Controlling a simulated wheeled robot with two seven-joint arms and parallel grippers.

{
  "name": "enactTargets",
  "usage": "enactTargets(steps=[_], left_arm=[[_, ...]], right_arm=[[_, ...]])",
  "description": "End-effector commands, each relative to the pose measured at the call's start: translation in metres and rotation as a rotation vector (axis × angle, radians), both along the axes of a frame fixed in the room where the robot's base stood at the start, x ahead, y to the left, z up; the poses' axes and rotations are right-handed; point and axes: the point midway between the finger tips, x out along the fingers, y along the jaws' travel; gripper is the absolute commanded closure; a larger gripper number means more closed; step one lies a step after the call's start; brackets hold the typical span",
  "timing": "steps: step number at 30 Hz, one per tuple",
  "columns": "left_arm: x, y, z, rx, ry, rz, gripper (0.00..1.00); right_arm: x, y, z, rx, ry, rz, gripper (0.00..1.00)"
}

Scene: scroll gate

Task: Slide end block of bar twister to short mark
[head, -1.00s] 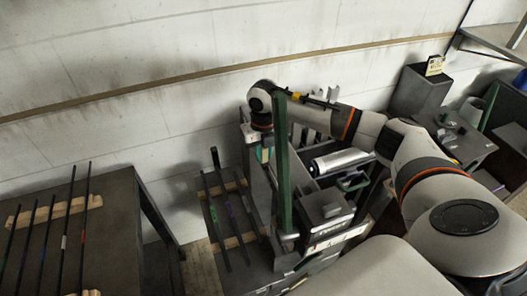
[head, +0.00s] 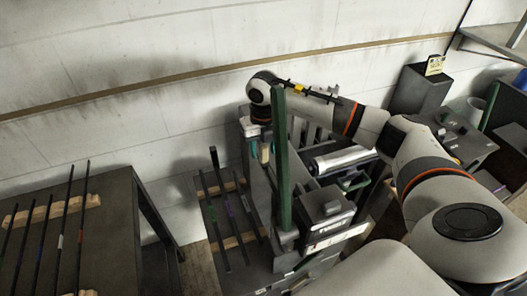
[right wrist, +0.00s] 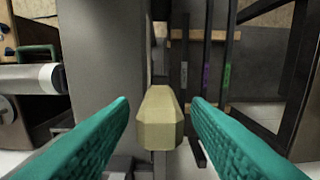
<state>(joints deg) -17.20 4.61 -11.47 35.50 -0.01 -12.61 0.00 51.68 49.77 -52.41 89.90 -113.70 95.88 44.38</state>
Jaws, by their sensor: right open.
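The bar twister is a grey machine with a tall green lever (head: 283,165) standing upright in the middle of the head view. A pale wooden grip (head: 265,153) shows just left of the lever. In the right wrist view this grip (right wrist: 160,118) is a beige faceted block in front of a grey upright part. My right gripper (right wrist: 159,105) is open, with one teal finger on each side of the grip and a visible gap on both sides. In the head view the right gripper (head: 258,147) points down and is partly hidden. I cannot make out the short mark.
A grey block with a label (head: 325,208) and a silver cylinder (head: 342,161) are right of the lever. A dark table (head: 110,225) with more bars is further left. The wall is close behind.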

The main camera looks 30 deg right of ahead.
Motion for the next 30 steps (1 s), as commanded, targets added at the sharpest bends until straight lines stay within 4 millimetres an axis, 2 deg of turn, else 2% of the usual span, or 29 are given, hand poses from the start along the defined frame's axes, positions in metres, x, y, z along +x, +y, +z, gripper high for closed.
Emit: enactTargets(steps=[9,15,20,30], left_arm=[[0.001,0.0,-0.024,0.0,-0.001,0.0,0.64],[0.001,0.0,-0.03,0.0,-0.001,0.0,0.64],[0.001,0.0,-0.031,0.0,-0.002,0.0,0.64],[0.001,0.0,-0.031,0.0,-0.002,0.0,0.64]], right_arm=[[0.001,0.0,0.065,0.0,-0.006,0.001,0.56],[0.001,0.0,0.095,-0.001,-0.003,-0.001,0.56],[0.0,0.0,0.104,0.0,-0.001,0.0,0.56],[0.0,0.0,0.104,-0.001,0.0,0.0,0.56]])
